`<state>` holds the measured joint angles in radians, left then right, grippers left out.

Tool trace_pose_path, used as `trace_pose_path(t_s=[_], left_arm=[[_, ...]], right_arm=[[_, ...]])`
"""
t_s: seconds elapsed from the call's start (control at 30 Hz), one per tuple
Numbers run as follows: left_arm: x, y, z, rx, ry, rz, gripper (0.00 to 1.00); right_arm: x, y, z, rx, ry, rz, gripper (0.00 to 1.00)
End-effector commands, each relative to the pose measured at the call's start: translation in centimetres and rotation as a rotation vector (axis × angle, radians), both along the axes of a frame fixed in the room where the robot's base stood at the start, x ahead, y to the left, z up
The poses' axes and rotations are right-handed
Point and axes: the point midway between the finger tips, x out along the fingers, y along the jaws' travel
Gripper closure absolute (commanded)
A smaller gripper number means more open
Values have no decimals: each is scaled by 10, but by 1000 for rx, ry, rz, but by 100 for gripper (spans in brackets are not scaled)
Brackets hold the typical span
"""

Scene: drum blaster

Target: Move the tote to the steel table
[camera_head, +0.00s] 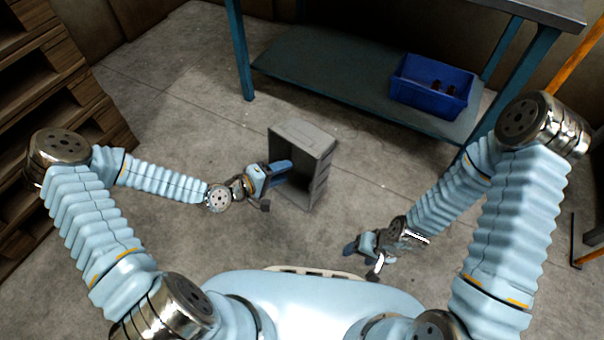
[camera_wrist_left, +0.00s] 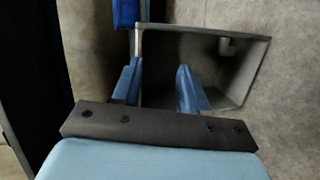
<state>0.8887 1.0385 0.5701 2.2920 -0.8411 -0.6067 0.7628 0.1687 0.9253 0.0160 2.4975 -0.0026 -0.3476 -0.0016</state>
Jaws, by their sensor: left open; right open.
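The grey tote (camera_head: 318,142) stands tipped on the concrete floor in front of the steel table, its open side facing my left arm. My left gripper (camera_head: 281,172) is open at that open side. In the left wrist view the tote (camera_wrist_left: 235,70) lies ahead of the gripper (camera_wrist_left: 160,85); one finger is near its left wall and the other is in front of the opening. I cannot tell whether either touches. My right gripper (camera_head: 364,256) is open and empty, low and apart from the tote.
A blue bin (camera_head: 432,86) with small dark items sits on the table's lower shelf (camera_head: 325,62). A blue table leg (camera_head: 239,50) stands behind the tote. Stacked wooden pallets (camera_head: 50,120) are at the left. An orange bar (camera_head: 575,75) rises at the right.

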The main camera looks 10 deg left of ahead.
Motion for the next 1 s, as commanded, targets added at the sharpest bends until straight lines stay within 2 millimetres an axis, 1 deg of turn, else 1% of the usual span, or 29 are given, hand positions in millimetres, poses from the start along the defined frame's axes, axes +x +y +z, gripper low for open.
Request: trace_pose_path(t_s=[0.03,0.13,0.2,0.23,0.37,0.5,0.6,0.83,1.0], left_arm=[[13,17,-10,-58,-43,53,57],[28,40,2,-138,-110,110,57],[35,47,8,-168,-136,128,57],[37,47,10,-175,-142,131,57],[55,34,11,-183,-148,129,57],[78,15,5,-180,-147,129,57],[92,6,3,-180,-146,130,57],[107,-7,-2,-179,-144,131,57],[129,-24,-9,-178,-145,129,57]], right_arm=[[1,-1,-24,-1,-1,-3,36],[1,-3,-34,-3,-1,-5,36],[1,-3,-36,-4,-1,-6,36],[1,-3,-37,-4,-1,-6,36],[2,-3,-37,-4,-2,-7,36],[2,-3,-40,-4,-3,-8,36],[2,-3,-42,-4,-3,-8,36],[2,-3,-44,-5,-4,-8,36],[2,-3,-50,-5,-4,-9,36]])
